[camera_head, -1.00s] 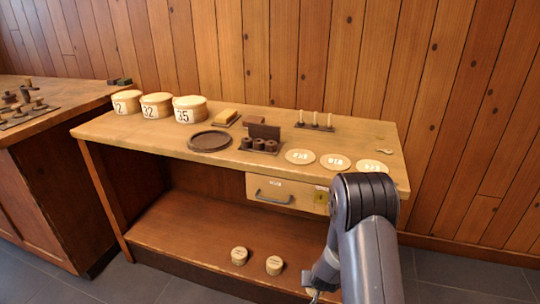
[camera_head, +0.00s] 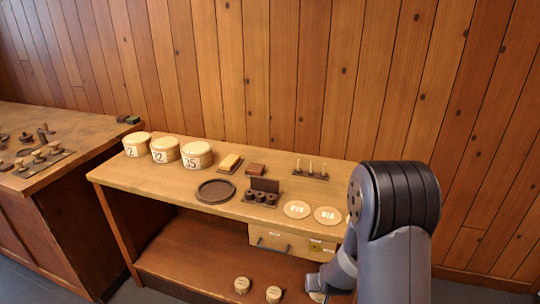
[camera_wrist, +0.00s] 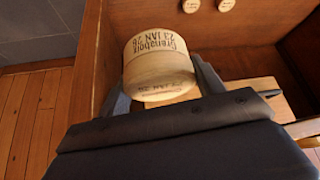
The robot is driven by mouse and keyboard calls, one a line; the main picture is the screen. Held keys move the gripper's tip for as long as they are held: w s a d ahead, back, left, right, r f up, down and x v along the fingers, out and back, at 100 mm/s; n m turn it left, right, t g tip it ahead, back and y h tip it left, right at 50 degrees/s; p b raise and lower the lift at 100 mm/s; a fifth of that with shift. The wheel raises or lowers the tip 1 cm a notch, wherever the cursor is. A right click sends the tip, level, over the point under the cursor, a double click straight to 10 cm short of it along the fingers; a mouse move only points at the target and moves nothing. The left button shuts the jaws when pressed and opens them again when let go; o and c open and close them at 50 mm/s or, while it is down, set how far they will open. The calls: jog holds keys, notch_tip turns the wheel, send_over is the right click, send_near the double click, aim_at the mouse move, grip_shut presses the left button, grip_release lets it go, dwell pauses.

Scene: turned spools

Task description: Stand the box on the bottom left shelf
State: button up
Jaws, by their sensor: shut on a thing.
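My gripper (camera_wrist: 162,92) is shut on a round pale wooden box (camera_wrist: 155,58) with dark lettering on its lid and side. In the wrist view the lettering appears upside down and the box sits between both fingers. In the head view my gripper (camera_head: 317,284) is low in front of the bench, partly cut off by the lower edge; only a sliver of the box (camera_head: 317,297) shows there. The bottom shelf (camera_head: 190,252) runs under the bench top, open at the left. Two small round boxes stand on it, one (camera_head: 241,285) left of the other (camera_head: 273,294).
A drawer (camera_head: 280,241) with a grey handle hangs under the bench top's right part. Three numbered tubs (camera_head: 166,149), a dark round tray (camera_head: 216,190) and pale discs (camera_head: 297,209) are on top. A second counter (camera_head: 75,122) stands left. The shelf's left part is clear.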

jog(key=r+p, duration=0.2)
jog(key=r, duration=0.1)
jog(key=s+r+p, duration=0.1)
jog(key=r+p, duration=0.1)
jog(key=r, duration=0.1)
jog(key=s+r+p, duration=0.1)
jog(key=r+p, duration=0.1)
jog(key=r, duration=0.1)
jog(key=shift+s+r, duration=0.15)
jog(key=shift+r, duration=0.2)
